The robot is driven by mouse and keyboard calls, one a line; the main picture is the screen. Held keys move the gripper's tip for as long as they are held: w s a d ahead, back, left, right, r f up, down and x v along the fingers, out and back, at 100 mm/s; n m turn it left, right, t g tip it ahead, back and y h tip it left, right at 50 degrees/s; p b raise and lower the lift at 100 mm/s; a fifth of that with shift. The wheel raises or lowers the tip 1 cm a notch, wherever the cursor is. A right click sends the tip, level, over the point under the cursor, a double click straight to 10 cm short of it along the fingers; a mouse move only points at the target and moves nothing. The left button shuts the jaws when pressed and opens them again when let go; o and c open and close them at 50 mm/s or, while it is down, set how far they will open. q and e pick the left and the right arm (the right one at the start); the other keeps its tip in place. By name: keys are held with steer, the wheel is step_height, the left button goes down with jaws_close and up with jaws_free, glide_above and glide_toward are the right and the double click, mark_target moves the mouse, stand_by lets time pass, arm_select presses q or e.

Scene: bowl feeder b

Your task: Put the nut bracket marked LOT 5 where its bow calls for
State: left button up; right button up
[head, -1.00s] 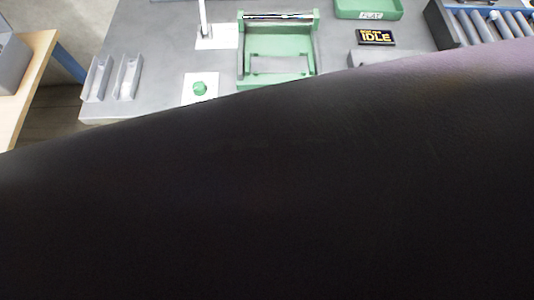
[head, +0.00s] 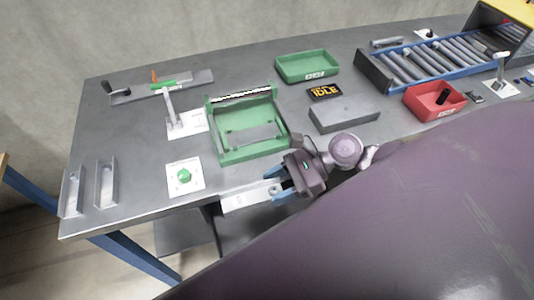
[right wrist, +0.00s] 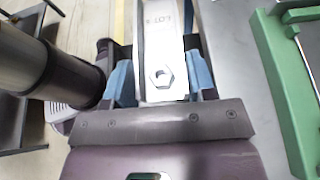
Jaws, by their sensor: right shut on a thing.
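My right gripper (head: 281,188) is shut on the nut bracket (head: 241,198), a light metal channel held near the table's front edge, in front of the green fixture (head: 222,156). In the right wrist view the bracket (right wrist: 162,45) lies between the blue fingers of the gripper (right wrist: 161,82). Its face has a hexagonal nut (right wrist: 162,77) and the marking LOT, with a digit too small to read surely. Its bow cannot be judged here. A green tray labelled FLAT (head: 307,76) and a red bin (head: 435,113) stand farther back. My left gripper is not in view.
A sign reading IDLE (head: 324,92) and a grey block (head: 343,117) lie right of the fixture. A green button (head: 184,175) sits on a white plate to its left. Two grey channels (head: 106,183) stand at the left edge. A roller conveyor (head: 425,64) is at back right.

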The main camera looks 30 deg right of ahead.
step_height(320, 180, down, 16)
steer(key=b, duration=0.3)
steer(key=shift+f+b, duration=0.25)
steer(key=shift+b, duration=0.15)
step_height(320, 180, down, 3)
steer(key=shift+f+b, duration=0.15)
steer(key=shift+b, duration=0.3)
steer(key=shift+f, duration=0.15)
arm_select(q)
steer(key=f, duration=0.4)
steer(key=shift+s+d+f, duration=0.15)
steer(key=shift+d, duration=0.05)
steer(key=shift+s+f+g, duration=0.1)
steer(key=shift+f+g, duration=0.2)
arm_select(e)
steer(key=shift+f, duration=0.3)
arm_select(q)
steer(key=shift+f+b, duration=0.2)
steer(key=shift+b, duration=0.1)
arm_select(e)
steer(key=shift+f, duration=0.25)
steer(key=o, duration=1)
steer(key=shift+c, duration=0.2)
